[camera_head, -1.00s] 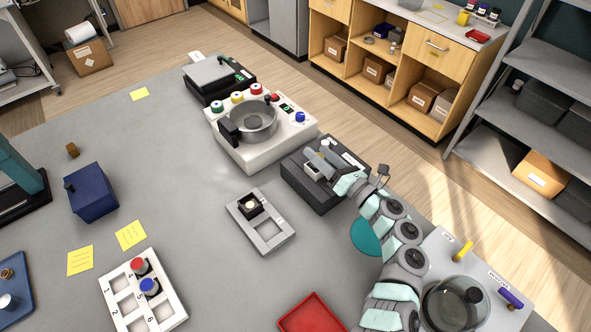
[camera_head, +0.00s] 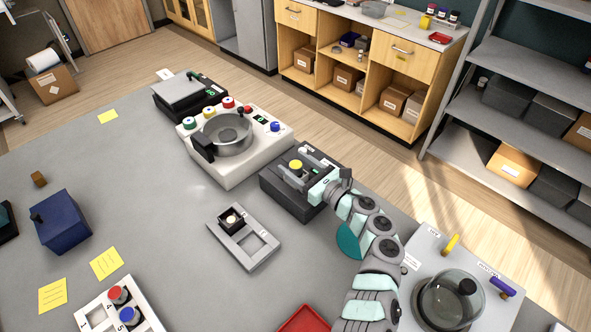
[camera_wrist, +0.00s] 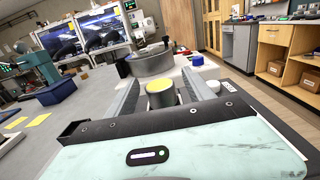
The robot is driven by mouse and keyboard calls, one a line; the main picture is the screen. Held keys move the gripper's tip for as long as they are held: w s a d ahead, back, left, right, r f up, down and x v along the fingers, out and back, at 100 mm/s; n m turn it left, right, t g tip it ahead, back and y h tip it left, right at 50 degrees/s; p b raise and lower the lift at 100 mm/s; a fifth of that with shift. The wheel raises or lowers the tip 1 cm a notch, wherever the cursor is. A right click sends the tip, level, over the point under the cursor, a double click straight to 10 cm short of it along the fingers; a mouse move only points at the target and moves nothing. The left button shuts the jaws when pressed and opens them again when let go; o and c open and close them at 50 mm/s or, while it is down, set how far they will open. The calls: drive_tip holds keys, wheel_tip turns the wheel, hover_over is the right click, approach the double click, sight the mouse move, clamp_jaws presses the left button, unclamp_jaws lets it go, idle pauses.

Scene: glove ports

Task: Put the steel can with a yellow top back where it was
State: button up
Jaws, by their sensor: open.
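The steel can with a yellow top (camera_head: 296,165) stands upright on the dark grey box-shaped device (camera_head: 291,197). In the wrist view the can (camera_wrist: 160,93) is between the two fingers of my gripper (camera_wrist: 161,88). The fingers are apart, one on each side of it, and I cannot tell whether either touches it. In the head view my gripper (camera_head: 302,168) is over the device, and its fingers partly hide the top. A white numbered rack (camera_head: 148,323) at the lower left holds a red-topped can (camera_head: 118,293) and a blue-topped can (camera_head: 128,316).
A white machine (camera_head: 232,165) with a round chamber and coloured knobs stands behind the device. A grey two-slot frame (camera_head: 243,250) holds a dark block. A red tray (camera_head: 304,320) and a glass-lidded pot (camera_head: 448,300) are nearer.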

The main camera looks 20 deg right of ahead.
drive_tip(key=shift+f, duration=0.1)
drive_tip(key=shift+c, duration=0.5)
clamp_jaws()
